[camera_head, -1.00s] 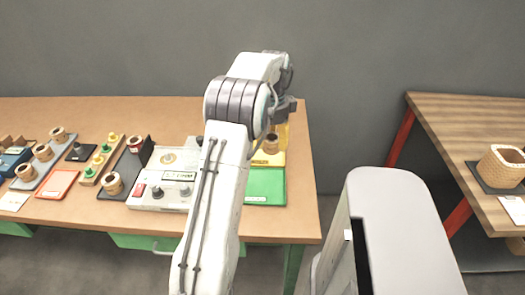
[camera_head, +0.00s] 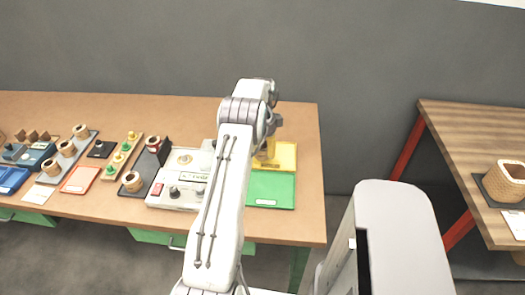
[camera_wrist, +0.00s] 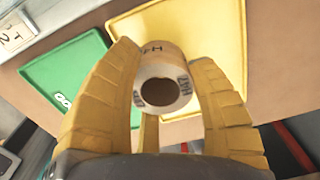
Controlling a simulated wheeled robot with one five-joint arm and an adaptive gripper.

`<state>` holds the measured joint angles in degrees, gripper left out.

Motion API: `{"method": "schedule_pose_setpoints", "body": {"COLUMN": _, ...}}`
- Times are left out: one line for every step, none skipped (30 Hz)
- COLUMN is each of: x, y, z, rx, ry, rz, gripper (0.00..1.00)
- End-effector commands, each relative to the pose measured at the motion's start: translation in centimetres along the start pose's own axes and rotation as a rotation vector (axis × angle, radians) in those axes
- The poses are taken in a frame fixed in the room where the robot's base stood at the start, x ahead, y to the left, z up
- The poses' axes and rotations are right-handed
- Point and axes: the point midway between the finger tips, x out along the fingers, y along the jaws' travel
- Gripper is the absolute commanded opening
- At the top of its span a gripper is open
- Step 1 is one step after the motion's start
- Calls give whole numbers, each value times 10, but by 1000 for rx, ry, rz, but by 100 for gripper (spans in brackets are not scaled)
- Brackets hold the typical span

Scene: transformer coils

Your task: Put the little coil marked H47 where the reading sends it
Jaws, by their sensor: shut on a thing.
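A small tan coil (camera_wrist: 160,88) with a pale end ring and a dark round bore is between the yellow fingers of my gripper (camera_wrist: 166,100) in the wrist view. The gripper is shut on it. Dark marks on the ring and side begin with H; I cannot read them fully. The yellow tray (camera_wrist: 185,40) lies beyond the coil, and the green tray (camera_wrist: 68,80) is to its left. In the head view my gripper (camera_head: 266,160) is over the near left part of the yellow tray (camera_head: 286,154); the coil is not clear there. The green tray (camera_head: 270,190) lies in front.
A pale meter box (camera_head: 180,193) with a small display stands left of my arm. Further left are a dark stand (camera_head: 150,180), an orange-red tray (camera_head: 80,180) and a blue tray (camera_head: 10,180).

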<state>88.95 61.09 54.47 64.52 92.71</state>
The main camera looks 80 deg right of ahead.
Motion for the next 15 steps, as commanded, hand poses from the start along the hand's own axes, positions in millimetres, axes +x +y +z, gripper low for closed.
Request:
{"method": "schedule_pose_setpoints", "body": {"x": 2, "y": 2, "z": 0, "rx": 0, "ry": 0, "rz": 5, "gripper": 17}}
{"method": "schedule_pose_setpoints", "body": {"x": 3, "y": 1, "z": 0, "rx": 0, "ry": 0, "rz": 3, "gripper": 17}}
{"method": "schedule_pose_setpoints", "body": {"x": 7, "y": 1, "z": 0, "rx": 0, "ry": 0, "rz": 4, "gripper": 17}}
{"method": "schedule_pose_setpoints", "body": {"x": 10, "y": 1, "z": 0, "rx": 0, "ry": 0, "rz": 4, "gripper": 17}}
{"method": "schedule_pose_setpoints", "body": {"x": 12, "y": 0, "z": 0, "rx": 0, "ry": 0, "rz": 2, "gripper": 17}}
{"method": "schedule_pose_setpoints", "body": {"x": 14, "y": 0, "z": 0, "rx": 0, "ry": 0, "rz": 2, "gripper": 17}}
{"method": "schedule_pose_setpoints", "body": {"x": 16, "y": 1, "z": 0, "rx": 0, "ry": 0, "rz": 2, "gripper": 17}}
{"method": "schedule_pose_setpoints", "body": {"x": 18, "y": 0, "z": 0, "rx": 0, "ry": 0, "rz": 2, "gripper": 17}}
{"method": "schedule_pose_setpoints", "body": {"x": 20, "y": 0, "z": 0, "rx": 0, "ry": 0, "rz": 1, "gripper": 17}}
{"method": "schedule_pose_setpoints", "body": {"x": 21, "y": 0, "z": 0, "rx": 0, "ry": 0, "rz": 0, "gripper": 17}}
{"method": "schedule_pose_setpoints", "body": {"x": 22, "y": 0, "z": 0, "rx": 0, "ry": 0, "rz": 0, "gripper": 17}}
{"method": "schedule_pose_setpoints", "body": {"x": 22, "y": 0, "z": 0, "rx": 0, "ry": 0, "rz": -1, "gripper": 17}}
{"method": "schedule_pose_setpoints", "body": {"x": 23, "y": 0, "z": 0, "rx": 0, "ry": 0, "rz": -1, "gripper": 17}}
{"method": "schedule_pose_setpoints", "body": {"x": 23, "y": 0, "z": 0, "rx": 0, "ry": 0, "rz": -1, "gripper": 17}}
{"method": "schedule_pose_setpoints", "body": {"x": 23, "y": 0, "z": 0, "rx": 0, "ry": 0, "rz": -1, "gripper": 17}}
